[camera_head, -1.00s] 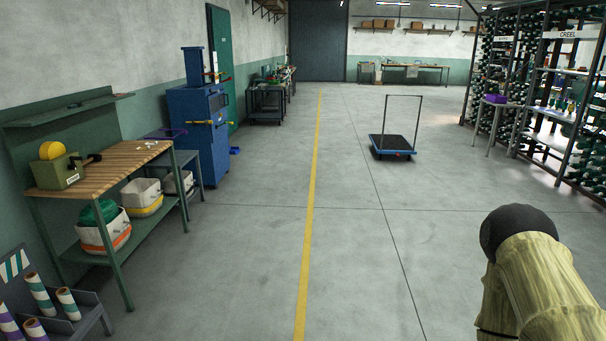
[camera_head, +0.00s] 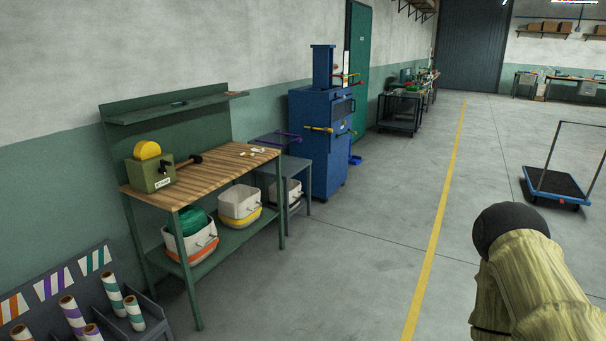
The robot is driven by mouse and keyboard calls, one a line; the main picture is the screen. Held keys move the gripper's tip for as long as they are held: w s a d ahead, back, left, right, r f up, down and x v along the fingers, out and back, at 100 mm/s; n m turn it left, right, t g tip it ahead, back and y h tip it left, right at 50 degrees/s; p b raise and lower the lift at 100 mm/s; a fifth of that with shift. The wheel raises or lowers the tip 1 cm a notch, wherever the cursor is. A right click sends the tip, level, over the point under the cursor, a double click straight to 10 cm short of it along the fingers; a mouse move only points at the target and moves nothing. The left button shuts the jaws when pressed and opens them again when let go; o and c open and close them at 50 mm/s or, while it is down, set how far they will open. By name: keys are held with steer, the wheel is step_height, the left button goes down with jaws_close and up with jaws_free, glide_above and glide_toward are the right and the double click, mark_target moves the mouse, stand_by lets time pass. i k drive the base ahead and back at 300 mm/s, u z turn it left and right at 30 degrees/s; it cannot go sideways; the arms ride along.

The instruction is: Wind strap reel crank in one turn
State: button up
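The strap reel (camera_head: 152,172) is a green box with a yellow disc on top and a small white label on its front. It stands at the left end of the wooden-topped workbench (camera_head: 215,172). Its crank (camera_head: 188,161), a dark arm with a black knob, sticks out to the right of the box, over the bench top. A part of my arm shows at the lower right, far from the bench. My gripper is not in the picture.
Bins (camera_head: 240,205) stand on the bench's lower shelf. A rack of striped rolls (camera_head: 112,292) is in front at the lower left. A blue machine (camera_head: 318,140) stands beyond the bench. A flat trolley (camera_head: 556,184) is at right. The floor around the yellow line (camera_head: 437,230) is clear.

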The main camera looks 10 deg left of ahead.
mark_target(162, 169)
steer(key=u, duration=0.85)
steer(key=i, duration=1.4)
steer(key=u, duration=0.8)
